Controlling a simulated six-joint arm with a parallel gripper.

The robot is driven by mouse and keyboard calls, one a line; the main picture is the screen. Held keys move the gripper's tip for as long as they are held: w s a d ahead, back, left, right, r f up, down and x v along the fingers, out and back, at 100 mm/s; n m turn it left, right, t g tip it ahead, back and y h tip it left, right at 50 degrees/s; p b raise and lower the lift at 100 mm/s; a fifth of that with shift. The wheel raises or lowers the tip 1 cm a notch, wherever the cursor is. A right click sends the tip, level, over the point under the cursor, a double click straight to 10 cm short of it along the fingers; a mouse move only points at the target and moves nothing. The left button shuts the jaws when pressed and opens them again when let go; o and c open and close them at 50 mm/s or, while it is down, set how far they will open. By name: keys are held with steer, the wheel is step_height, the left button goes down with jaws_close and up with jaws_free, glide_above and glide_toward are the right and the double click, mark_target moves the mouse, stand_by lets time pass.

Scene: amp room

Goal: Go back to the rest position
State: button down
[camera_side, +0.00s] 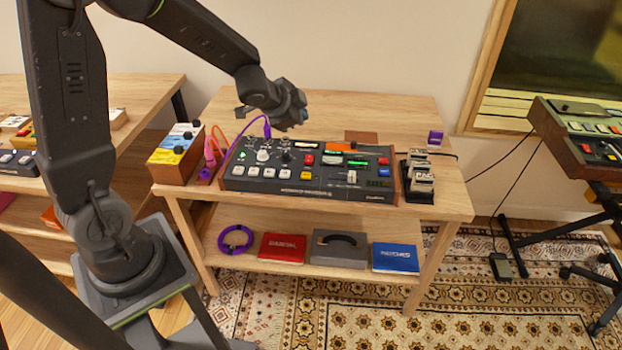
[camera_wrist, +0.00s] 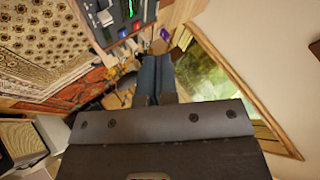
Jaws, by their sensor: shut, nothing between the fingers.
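My gripper (camera_side: 301,118) is shut and empty in the side view. It hangs in the air over the back part of the wooden table (camera_side: 450,195), above and behind the dark control unit (camera_side: 310,192). In the wrist view, the shut fingers of my gripper (camera_wrist: 157,75) point away from the camera, with nothing between them. The control unit shows at the top of the wrist view (camera_wrist: 118,18). I cannot tell the exact height of my gripper above the table.
A box with a colourful top (camera_side: 177,150) and purple and orange cables stand left of the control unit. A pedal (camera_side: 418,178) and a small purple block (camera_side: 435,137) are to its right. The lower shelf holds a purple cable coil (camera_side: 236,239), a red box (camera_side: 283,248) and a blue box (camera_side: 395,258).

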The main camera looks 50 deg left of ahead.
steer(key=s+d+r+n+g+h, duration=0.1)
steer(key=s+d+r+n, duration=0.2)
steer(key=s, duration=0.9)
steer(key=s+d+r+n+g+h, duration=0.1)
steer(key=s+d+r+n+g, duration=0.1)
steer(key=s+d+r, duration=0.6)
steer(key=s+d+n, duration=0.1)
steer(key=s, duration=0.2)
steer(key=shift+s+d+n+g, duration=0.15)
steer(key=shift+s+n+g, duration=0.15)
steer(key=shift+s+n, duration=0.1)
